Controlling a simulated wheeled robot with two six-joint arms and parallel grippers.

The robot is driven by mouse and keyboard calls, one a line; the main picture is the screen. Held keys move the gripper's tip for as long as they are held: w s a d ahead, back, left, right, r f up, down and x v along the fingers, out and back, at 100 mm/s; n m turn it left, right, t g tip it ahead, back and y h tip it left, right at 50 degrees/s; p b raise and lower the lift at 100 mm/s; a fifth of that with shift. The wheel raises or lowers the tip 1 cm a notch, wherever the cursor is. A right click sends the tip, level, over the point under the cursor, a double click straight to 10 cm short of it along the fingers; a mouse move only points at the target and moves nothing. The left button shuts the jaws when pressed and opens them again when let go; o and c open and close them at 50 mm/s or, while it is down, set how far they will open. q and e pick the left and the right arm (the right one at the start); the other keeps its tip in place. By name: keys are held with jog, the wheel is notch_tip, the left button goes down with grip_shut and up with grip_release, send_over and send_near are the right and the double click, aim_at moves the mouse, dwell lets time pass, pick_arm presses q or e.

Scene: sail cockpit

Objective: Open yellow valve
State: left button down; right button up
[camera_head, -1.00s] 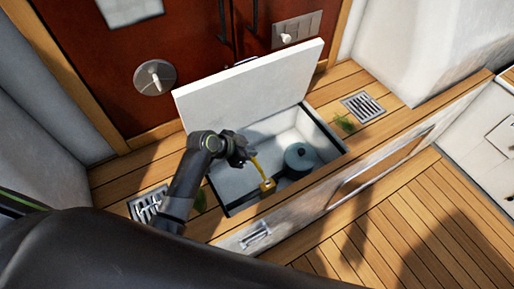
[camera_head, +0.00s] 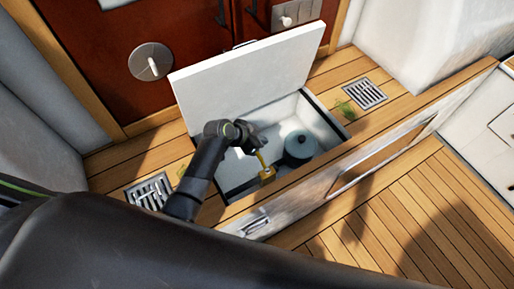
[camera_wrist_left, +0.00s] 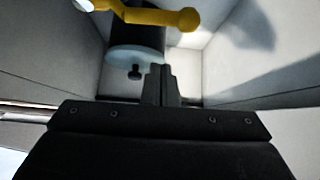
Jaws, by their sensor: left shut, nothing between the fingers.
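The yellow valve (camera_head: 265,171) sits inside the open floor locker, beside a dark round pot-like body (camera_head: 300,146). Its yellow handle also shows at the top of the left wrist view (camera_wrist_left: 160,17), with a rounded end at the right. My left gripper (camera_head: 250,147) is over the locker at the upper end of the yellow handle. In the left wrist view, the left gripper's fingers (camera_wrist_left: 160,84) are together and empty, below the handle in the picture. I cannot tell whether they touch it. My right gripper is not in view.
The white locker lid (camera_head: 250,75) stands raised behind the opening. The locker's front rim (camera_head: 290,190) and side walls are close around the arm. Metal floor grates lie at the left (camera_head: 149,190) and right (camera_head: 364,93). A brown door stands behind.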

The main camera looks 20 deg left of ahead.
aim_at(260, 158)
pick_arm(q)
jog(key=f, duration=0.2)
jog(key=s+a+f, duration=0.1)
jog(key=shift+f, duration=0.2)
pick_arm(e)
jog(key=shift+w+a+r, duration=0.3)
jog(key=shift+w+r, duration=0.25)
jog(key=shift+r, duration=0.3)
